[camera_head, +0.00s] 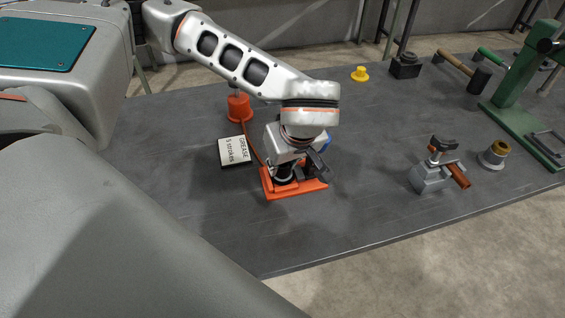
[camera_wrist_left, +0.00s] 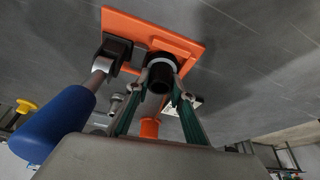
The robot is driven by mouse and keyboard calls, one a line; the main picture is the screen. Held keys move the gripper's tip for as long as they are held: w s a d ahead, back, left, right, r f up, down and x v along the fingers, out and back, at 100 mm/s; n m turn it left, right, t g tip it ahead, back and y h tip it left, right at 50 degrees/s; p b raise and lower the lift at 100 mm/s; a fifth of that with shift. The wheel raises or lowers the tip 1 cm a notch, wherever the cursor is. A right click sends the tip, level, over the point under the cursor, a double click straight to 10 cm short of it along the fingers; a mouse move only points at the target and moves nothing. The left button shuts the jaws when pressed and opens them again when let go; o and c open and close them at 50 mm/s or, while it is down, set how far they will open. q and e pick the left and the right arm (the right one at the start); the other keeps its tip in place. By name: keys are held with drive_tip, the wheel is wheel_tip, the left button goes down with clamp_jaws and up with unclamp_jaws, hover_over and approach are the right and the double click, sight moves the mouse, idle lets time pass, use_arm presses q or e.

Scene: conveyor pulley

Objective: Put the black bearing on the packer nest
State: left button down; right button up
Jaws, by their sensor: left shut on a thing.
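The packer is an orange base plate (camera_head: 308,191) with a black lever mount and a blue handle; the plate also shows in the wrist view (camera_wrist_left: 190,45), with the blue handle (camera_wrist_left: 55,125) at left. My left gripper (camera_head: 285,172) points down over the plate's left part, partly hidden by its own wrist. In the wrist view its green-grey fingers (camera_wrist_left: 161,88) are shut on the black bearing (camera_wrist_left: 160,74), a short dark cylinder. The bearing is at the pale-rimmed nest (camera_wrist_left: 163,57); I cannot tell whether it touches or is seated. My right gripper is not in view.
A "GREASE 5 strokes" sign (camera_head: 235,151) and an orange grease pot (camera_head: 239,108) stand left of the packer. A grey clamp fixture (camera_head: 431,178), a brass-topped part (camera_head: 494,154) and a green press (camera_head: 515,95) are at right. The table's front middle is clear.

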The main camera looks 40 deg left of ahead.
use_arm(q)
drive_tip(key=c, duration=1.8)
unclamp_jaws()
drive_tip(key=shift+f, duration=0.1)
drive_tip(key=shift+o, duration=0.2)
drive_tip(key=shift+d+r, duration=0.1)
drive_tip(key=shift+r, duration=0.45)
drive_tip(key=v, duration=1.1)
drive_tip(key=shift+p, duration=0.35)
drive_tip(key=shift+s+r, duration=0.1)
drive_tip(key=shift+s, duration=0.1)
